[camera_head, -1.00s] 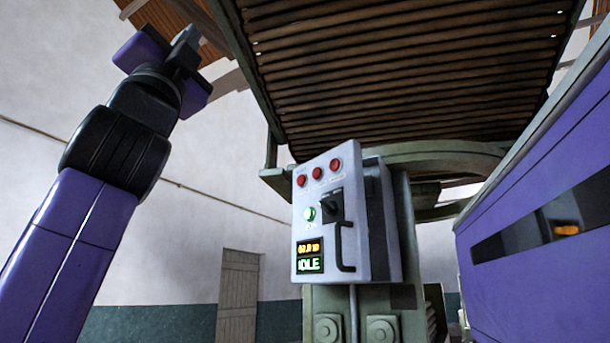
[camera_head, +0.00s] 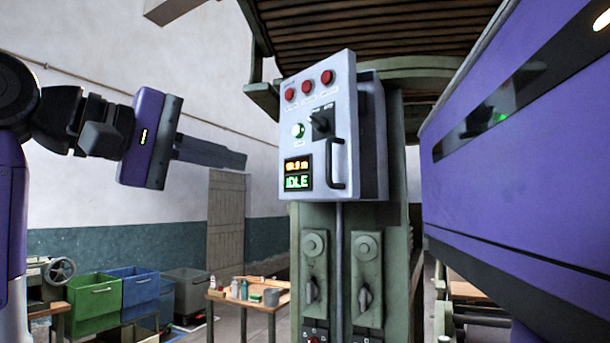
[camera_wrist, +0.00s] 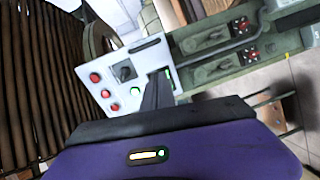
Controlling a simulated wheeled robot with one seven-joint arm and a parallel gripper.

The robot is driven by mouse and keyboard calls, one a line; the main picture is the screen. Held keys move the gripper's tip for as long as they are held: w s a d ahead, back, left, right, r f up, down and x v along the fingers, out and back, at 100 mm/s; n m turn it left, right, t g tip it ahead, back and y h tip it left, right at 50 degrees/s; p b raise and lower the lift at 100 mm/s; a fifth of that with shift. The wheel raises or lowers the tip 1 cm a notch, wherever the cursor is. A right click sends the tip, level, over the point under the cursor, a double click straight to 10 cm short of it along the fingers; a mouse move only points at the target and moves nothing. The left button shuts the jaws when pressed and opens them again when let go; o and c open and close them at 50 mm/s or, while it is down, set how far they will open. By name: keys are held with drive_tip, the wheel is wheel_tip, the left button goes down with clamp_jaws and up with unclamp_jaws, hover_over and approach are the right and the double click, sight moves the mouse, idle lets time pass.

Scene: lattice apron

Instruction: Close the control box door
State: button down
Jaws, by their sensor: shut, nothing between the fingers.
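The control box (camera_head: 373,140) is a light grey box on a green machine column, near the middle of the head view. Its door (camera_head: 343,100) carries red buttons, a black rotary switch (camera_head: 321,124), a lit display reading IDLE and a black handle (camera_head: 336,165). The door looks set off from the box body, but I cannot tell how wide any gap is. My gripper (camera_head: 243,159) is shut and empty, left of the door and pointing right towards it, apparently apart from it. In the wrist view the shut fingers (camera_wrist: 158,77) overlap the door (camera_wrist: 112,68) and hide part of it.
Below the box, the green column (camera_head: 340,240) carries switch panels. A purple machine panel (camera_head: 520,190) fills the right side. Green (camera_head: 95,300) and blue (camera_head: 135,290) bins and a small table (camera_head: 225,298) with bottles stand at lower left. Slatted machinery hangs above.

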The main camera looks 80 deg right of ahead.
drive_tip(key=p, duration=0.2)
approach(350, 177)
drive_tip(key=w+d, duration=0.3)
drive_tip(key=w, duration=0.1)
drive_tip(key=shift+s+d+f+p, duration=0.15)
drive_tip(key=shift+s+f+p, duration=0.05)
drive_tip(key=shift+s, duration=0.35)
drive_tip(key=shift+s+d+f+p, duration=0.15)
drive_tip(key=shift+s+f, duration=0.05)
drive_tip(key=shift+s, duration=0.3)
drive_tip(key=shift+s+d+f+p, duration=0.15)
drive_tip(key=shift+s+p, duration=0.05)
drive_tip(key=shift+s, duration=0.35)
drive_tip(key=s+d+n+t, duration=0.1)
drive_tip(key=s, duration=0.1)
drive_tip(key=s+d+n+t+h, duration=0.1)
drive_tip(key=s+d+t, duration=0.1)
drive_tip(key=s+d+n+t+h, duration=0.1)
drive_tip(key=s, duration=0.1)
drive_tip(key=shift+s+d+n+t, duration=0.2)
drive_tip(key=shift+n+t, duration=0.1)
drive_tip(key=shift+n, duration=0.1)
drive_tip(key=shift+s+d, duration=0.2)
drive_tip(key=shift+d, duration=0.05)
